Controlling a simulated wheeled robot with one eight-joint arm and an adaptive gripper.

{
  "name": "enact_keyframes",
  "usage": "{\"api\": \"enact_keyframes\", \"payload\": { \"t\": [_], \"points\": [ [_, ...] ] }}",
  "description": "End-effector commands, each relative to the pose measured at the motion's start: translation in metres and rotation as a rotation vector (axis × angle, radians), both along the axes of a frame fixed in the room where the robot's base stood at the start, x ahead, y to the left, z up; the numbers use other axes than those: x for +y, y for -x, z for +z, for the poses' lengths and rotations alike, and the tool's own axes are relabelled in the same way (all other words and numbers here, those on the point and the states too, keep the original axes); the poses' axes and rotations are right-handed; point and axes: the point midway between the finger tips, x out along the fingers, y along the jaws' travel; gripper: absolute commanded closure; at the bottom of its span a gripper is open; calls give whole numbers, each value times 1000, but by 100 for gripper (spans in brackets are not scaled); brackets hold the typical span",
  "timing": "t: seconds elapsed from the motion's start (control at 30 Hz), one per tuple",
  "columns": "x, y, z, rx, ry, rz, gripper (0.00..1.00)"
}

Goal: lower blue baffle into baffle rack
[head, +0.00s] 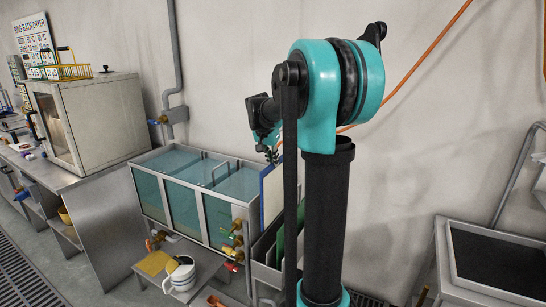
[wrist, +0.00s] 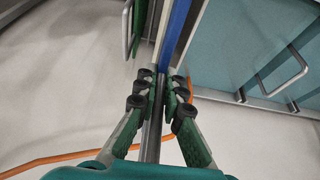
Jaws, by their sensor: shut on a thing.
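My gripper (head: 268,148) is above the right end of the glass tank, partly hidden behind my arm. In the wrist view its two fingers (wrist: 160,92) are closed around a slim grey metal piece at the top of the blue baffle (wrist: 176,32). The baffle shows there edge-on, with a pale strip along it. In the head view it hangs upright below my gripper as a pale panel with blue edging (head: 273,195). The baffle rack (head: 262,274) is below it, beside the tank, with a green baffle (head: 280,248) standing in it. My arm hides the baffle's lower right part.
The water-filled tank (head: 185,207) has a metal rim and handles close to the baffle's left, with valves in front. A small table (head: 205,268) holds a white mug (head: 181,275). An orange cable runs along the wall. A dark sink (head: 495,258) stands at the right.

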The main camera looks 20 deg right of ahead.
Motion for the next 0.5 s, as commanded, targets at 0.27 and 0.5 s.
{"api": "enact_keyframes", "payload": {
  "t": [0.27, 0.5],
  "points": [
    [0, -1, -17, -1, 1, 0, 100],
    [0, 0, -32, -1, 1, 0, 100]
  ]
}}
